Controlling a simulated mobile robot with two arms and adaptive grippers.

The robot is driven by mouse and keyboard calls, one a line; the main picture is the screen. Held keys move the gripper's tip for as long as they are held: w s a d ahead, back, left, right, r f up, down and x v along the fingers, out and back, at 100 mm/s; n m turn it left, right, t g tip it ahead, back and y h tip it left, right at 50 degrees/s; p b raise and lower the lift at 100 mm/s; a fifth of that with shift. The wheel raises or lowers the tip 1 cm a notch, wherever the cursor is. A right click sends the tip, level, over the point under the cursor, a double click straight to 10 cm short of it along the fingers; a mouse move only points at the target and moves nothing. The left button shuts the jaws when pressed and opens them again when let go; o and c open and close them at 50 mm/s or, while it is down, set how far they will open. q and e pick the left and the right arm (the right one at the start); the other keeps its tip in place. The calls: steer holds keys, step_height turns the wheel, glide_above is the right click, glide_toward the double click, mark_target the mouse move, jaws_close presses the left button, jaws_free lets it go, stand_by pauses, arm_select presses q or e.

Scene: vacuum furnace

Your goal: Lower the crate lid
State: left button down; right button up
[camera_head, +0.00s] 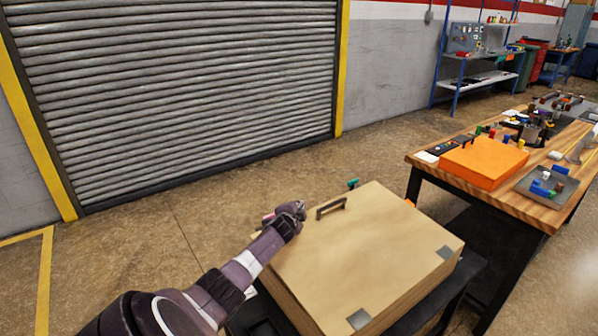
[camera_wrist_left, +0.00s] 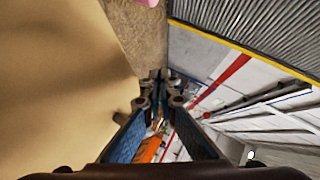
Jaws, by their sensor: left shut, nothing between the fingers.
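The tan crate (camera_head: 305,313) stands on a dark stand, with its lid (camera_head: 375,240) over the top. The lid lies flat or nearly flat; I cannot tell whether a small gap is left under it. A dark handle (camera_head: 331,208) sits near the lid's far left edge. My left gripper (camera_head: 291,213) is shut and empty at the lid's left edge, left of the handle and apart from it. In the left wrist view, the gripper's fingertips (camera_wrist_left: 160,82) are together beside the tan lid surface (camera_wrist_left: 50,80). My right gripper is not in view.
A wooden workbench (camera_head: 545,212) with an orange case (camera_head: 484,162) and small parts stands at the right. A green piece (camera_head: 353,183) shows at the lid's far edge. The floor (camera_head: 180,215) between the crate and the roller shutter (camera_head: 180,90) is clear.

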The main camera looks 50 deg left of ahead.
arm_select(q)
steer(key=shift+f, duration=0.15)
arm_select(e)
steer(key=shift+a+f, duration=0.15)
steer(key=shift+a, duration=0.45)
